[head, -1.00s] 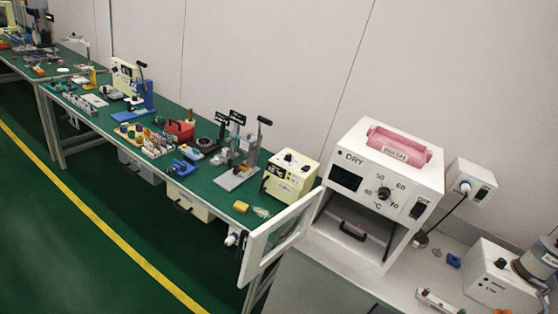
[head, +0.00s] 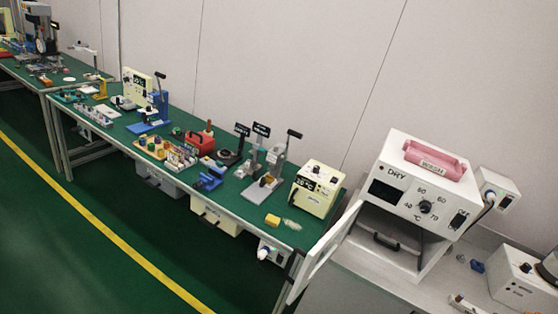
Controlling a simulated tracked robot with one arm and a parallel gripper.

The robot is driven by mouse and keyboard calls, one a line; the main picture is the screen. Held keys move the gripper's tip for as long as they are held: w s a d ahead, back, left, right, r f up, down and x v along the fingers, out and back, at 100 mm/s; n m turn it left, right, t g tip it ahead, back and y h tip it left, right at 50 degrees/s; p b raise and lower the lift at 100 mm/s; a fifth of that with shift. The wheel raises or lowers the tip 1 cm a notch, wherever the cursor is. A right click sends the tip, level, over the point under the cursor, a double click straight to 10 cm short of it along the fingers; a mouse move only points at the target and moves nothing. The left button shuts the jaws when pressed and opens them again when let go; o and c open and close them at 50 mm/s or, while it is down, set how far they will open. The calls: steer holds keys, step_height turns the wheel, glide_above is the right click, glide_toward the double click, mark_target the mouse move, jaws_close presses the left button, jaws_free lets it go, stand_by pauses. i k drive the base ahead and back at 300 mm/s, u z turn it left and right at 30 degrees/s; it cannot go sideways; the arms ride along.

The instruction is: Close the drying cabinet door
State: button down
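The drying cabinet (head: 400,192) is a white box marked DRY, on a light bench at the right of the head view. Its front opening shows a dark interior with a black handle-like bar (head: 386,241) low inside. The door (head: 326,252) is a white framed panel. It stands open, swung out from the cabinet's left side toward the camera, and I see it nearly edge-on. My gripper is not in view, so nothing of it shows near the door.
A pink WASH container (head: 435,161) lies on top of the cabinet. A cream box (head: 317,187) and several tools stand on the green bench to the left. White boxes stand at the right. The green floor with a yellow line (head: 95,222) is clear at the left.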

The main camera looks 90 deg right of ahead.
mark_target(315, 259)
steer(key=z, duration=0.05)
steer(key=i, duration=3.35)
steer(key=z, duration=4.5)
steer(key=i, duration=1)
steer(key=z, duration=0.15)
